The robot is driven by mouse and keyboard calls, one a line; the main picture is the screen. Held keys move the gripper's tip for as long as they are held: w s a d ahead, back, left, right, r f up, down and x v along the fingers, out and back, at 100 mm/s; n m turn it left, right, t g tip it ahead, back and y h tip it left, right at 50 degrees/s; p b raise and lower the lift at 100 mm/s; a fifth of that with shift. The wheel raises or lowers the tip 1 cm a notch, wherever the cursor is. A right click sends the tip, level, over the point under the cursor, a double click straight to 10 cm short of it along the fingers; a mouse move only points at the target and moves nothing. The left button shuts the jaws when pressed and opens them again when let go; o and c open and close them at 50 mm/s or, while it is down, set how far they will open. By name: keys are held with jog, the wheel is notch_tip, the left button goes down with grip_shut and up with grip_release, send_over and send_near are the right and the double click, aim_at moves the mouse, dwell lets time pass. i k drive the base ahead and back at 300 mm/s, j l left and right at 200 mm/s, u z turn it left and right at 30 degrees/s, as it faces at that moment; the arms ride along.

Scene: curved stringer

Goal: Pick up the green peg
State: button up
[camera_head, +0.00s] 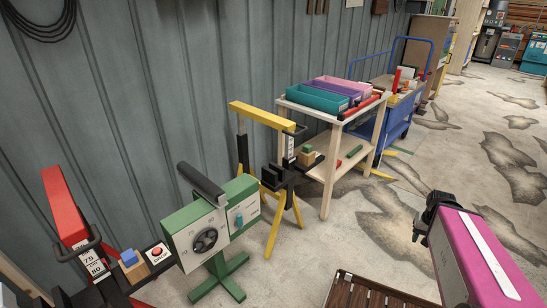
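My gripper (421,230) is black and hangs in the lower right, at the end of my pink and grey arm. It is small and dark here, and I cannot tell whether its fingers are apart. I see nothing clearly held in it. A small green piece (339,163) lies on the lower shelf of the wooden table, beside a small red piece (354,152). It may be the green peg, but it is too small to be sure. My gripper is well apart from it, to its right and nearer the camera.
The wooden table (327,149) carries teal, purple and pink bins on top. A blue cart (397,125) stands behind it. A yellow stand (262,115), a green machine (206,233) and a red-topped stand (64,205) line the wall. A slatted wooden pallet (362,293) lies in front. Open floor extends right.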

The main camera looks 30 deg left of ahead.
aim_at(307, 148)
jog(key=u, duration=1.2)
